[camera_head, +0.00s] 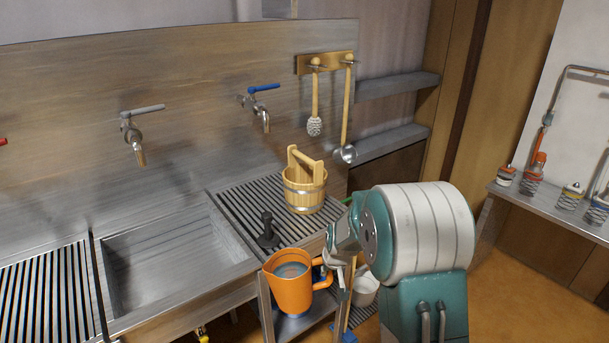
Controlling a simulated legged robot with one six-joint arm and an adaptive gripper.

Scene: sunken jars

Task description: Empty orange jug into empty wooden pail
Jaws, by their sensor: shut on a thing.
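The orange jug (290,289) is held upright in front of the sink counter's front edge, with bluish liquid visible inside it. My gripper (324,273) is at the jug's right side and is shut on it, by its handle as far as I can see; the fingertips are partly hidden. The wooden pail (304,195) stands upright on the slatted drainboard, behind and slightly right of the jug, apart from it. Its raised wooden handle spans the top. The pail's inside cannot be seen well.
A dark plunger-like object (267,232) stands on the slatted drainboard (240,205), left of the pail. An empty sink basin (175,255) lies further left. A blue-handled tap (262,105) and hanging brush and ladle (346,152) are on the back wall. A white bucket (365,289) is below.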

